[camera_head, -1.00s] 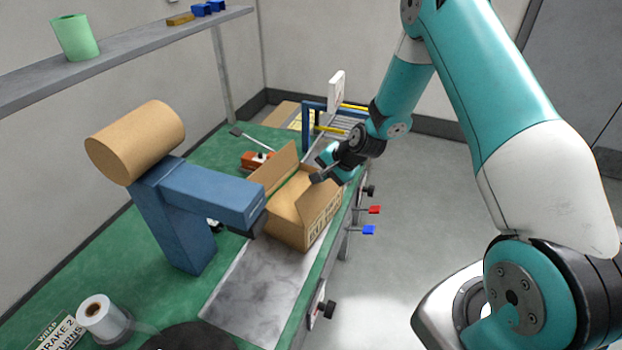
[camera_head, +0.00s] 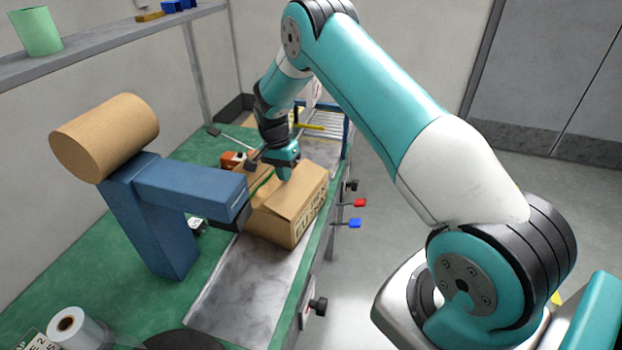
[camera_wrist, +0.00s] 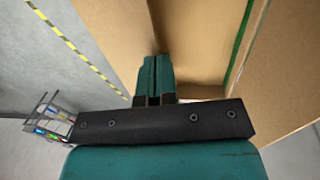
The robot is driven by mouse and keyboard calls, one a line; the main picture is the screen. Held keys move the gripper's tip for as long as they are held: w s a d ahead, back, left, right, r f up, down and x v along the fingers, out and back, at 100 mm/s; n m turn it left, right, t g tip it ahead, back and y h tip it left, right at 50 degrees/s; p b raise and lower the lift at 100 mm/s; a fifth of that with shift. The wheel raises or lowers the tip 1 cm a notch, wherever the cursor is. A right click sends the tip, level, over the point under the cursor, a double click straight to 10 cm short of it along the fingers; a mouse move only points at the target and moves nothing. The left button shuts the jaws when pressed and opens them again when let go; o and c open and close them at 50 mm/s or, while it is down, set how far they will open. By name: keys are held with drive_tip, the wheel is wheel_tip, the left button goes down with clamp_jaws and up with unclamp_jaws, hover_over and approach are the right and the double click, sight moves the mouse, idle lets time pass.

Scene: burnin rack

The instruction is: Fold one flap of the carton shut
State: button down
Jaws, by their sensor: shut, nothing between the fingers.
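The carton (camera_head: 290,222) is a brown cardboard box with printed lettering on its right side, standing on the metal strip of the bench. A brown flap panel on its right side (camera_head: 308,192) slopes inward over the top. A far-left flap (camera_head: 250,172) stands up behind, partly hidden by my gripper. My gripper (camera_head: 284,176) points down at the top of the carton, shut and empty. In the wrist view its closed fingertips (camera_wrist: 152,72) are against or just above brown cardboard (camera_wrist: 195,40); contact cannot be told. A green strip (camera_wrist: 243,45) runs beside that panel.
A blue post with an arm (camera_head: 165,205) carrying a brown roll (camera_head: 105,135) stands left of the carton, its arm end close to it. Red (camera_head: 359,203) and blue (camera_head: 355,223) handles stick out from the bench's right edge. Open floor lies to the right.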

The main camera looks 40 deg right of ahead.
drive_tip(key=shift+w+a+f+b, duration=0.1)
drive_tip(key=shift+w+f+b, duration=0.15)
drive_tip(key=shift+f+b, duration=0.3)
drive_tip(key=shift+w+a+f+b, duration=0.1)
drive_tip(key=shift+w+f+b, duration=0.1)
drive_tip(key=shift+f+b, duration=0.3)
drive_tip(key=shift+s+d+f, duration=0.15)
drive_tip(key=shift+s+d, duration=0.05)
drive_tip(key=shift+s, duration=0.2)
drive_tip(key=shift+s+d+f, duration=0.15)
drive_tip(key=shift+s, duration=0.2)
drive_tip(key=r+p, duration=0.2)
drive_tip(key=r, duration=0.1)
drive_tip(key=r+p, duration=0.1)
drive_tip(key=r, duration=0.1)
drive_tip(key=shift+w+r, duration=0.2)
drive_tip(key=shift+w, duration=0.05)
drive_tip(key=w+a+r+b, duration=0.2)
drive_tip(key=w+r+b, duration=0.2)
drive_tip(key=r, duration=0.3)
drive_tip(key=shift+w+a+r, duration=0.15)
drive_tip(key=shift+w+r, duration=0.05)
drive_tip(key=shift+r, duration=0.1)
